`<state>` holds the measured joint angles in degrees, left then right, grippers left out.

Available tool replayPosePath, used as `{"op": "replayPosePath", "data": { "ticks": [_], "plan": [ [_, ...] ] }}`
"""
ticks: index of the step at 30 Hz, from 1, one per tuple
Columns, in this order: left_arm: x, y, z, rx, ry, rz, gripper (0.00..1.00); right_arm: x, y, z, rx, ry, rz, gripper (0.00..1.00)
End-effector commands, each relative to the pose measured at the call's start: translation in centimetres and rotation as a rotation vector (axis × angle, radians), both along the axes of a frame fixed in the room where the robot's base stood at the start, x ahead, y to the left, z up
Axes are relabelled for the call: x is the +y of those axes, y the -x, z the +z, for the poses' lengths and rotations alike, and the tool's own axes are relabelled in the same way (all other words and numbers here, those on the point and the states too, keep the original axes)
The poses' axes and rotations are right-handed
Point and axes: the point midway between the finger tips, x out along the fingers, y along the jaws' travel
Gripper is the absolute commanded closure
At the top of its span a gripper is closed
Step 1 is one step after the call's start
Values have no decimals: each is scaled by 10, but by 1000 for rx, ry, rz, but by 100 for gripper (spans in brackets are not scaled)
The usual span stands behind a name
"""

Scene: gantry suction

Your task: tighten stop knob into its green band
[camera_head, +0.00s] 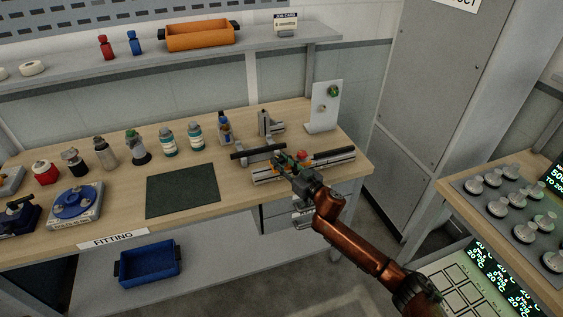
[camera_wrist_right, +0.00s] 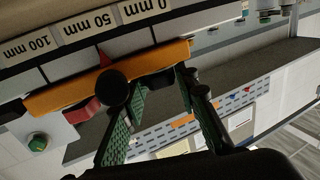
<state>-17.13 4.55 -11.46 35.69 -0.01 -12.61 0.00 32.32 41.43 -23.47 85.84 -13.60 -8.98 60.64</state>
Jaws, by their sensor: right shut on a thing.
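My right gripper (camera_head: 286,161) reaches in at the linear rail (camera_head: 335,161) on the bench. The knob sits against an orange stop piece (camera_wrist_right: 60,101) along a scale (camera_wrist_right: 90,25) marked 0, 50 and 100 mm. My left gripper is not in view.
A red part (camera_head: 302,155) sits on the rail close to the gripper. A white upright plate (camera_head: 325,112) with a green button stands behind. Several bottles (camera_head: 168,142) line the bench to the left. A dark green mat (camera_head: 183,190) lies bare on the bench.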

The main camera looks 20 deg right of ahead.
Motion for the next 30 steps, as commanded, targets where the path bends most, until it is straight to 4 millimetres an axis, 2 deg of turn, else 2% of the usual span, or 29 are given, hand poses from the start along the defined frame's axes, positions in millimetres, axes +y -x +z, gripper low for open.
{"op": "replayPosePath", "data": {
  "ticks": [8, 20, 26, 30],
  "plan": [
    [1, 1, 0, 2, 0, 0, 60, 0, 0, 0, 0, 0, 0, 96],
    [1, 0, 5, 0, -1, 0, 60, 3, 1, 0, 2, -7, -71, 96],
    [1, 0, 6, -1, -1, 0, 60, 7, 1, -1, 2, -12, -195, 96],
    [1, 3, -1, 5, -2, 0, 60, 9, 0, -4, 4, -12, -302, 96]
  ]
}}
